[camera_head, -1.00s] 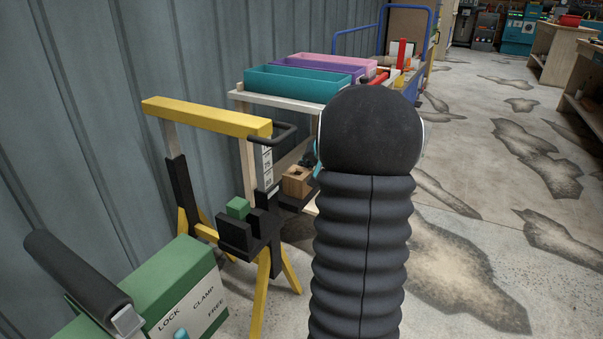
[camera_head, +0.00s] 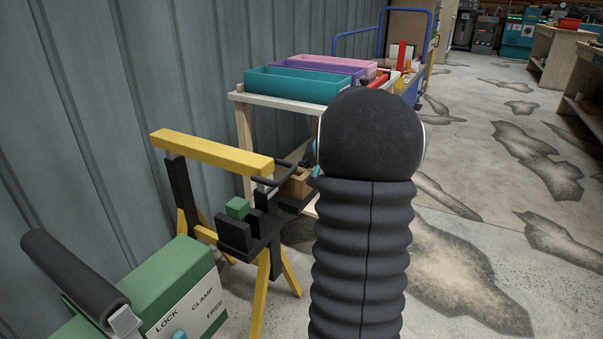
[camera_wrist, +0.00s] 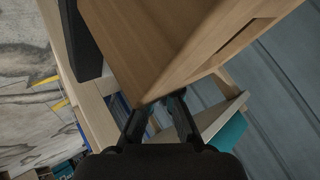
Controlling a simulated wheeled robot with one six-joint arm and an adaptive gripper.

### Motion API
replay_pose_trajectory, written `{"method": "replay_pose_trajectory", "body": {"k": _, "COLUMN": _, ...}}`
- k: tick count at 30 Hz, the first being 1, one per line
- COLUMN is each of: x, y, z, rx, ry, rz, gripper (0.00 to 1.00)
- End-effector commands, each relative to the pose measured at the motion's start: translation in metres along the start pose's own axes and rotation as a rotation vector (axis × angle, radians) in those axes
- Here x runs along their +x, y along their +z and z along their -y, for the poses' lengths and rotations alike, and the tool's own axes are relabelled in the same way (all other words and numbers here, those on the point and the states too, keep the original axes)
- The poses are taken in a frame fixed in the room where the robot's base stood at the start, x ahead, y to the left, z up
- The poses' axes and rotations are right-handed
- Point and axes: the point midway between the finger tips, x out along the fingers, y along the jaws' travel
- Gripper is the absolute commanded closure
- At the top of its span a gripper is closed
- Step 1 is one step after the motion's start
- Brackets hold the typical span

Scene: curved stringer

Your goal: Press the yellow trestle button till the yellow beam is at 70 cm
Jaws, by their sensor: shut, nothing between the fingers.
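The yellow beam (camera_head: 212,152) lies across the top of the trestle, low on its black posts (camera_head: 183,205). Its height scale is almost wholly hidden, so I cannot read a height. A green block (camera_head: 237,208) sits on the trestle's black bracket (camera_head: 236,235). A wooden block (camera_head: 299,184) is just right of it, partly behind the beam's dark handle. I cannot make out which part is the button. My gripper (camera_wrist: 160,103) is shut and empty in the wrist view, its tips close to or touching a large wooden surface (camera_wrist: 160,45). In the head view my arm hides it.
A green clamp machine (camera_head: 175,270) with a black handle stands at the front left. A bench with teal (camera_head: 298,85), purple and pink trays stands behind the trestle. The grey wall (camera_head: 90,100) is close on the left. The floor (camera_head: 490,210) on the right is open.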

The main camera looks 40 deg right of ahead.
Motion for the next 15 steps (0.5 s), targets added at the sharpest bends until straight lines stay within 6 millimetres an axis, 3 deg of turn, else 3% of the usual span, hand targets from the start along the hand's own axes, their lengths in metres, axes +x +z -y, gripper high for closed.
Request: {"method": "replay_pose_trajectory", "body": {"k": 15, "x": -0.017, "y": -0.013, "z": 0.012, "rx": -0.001, "ry": 0.0, "rz": -0.001, "gripper": 1.0}}
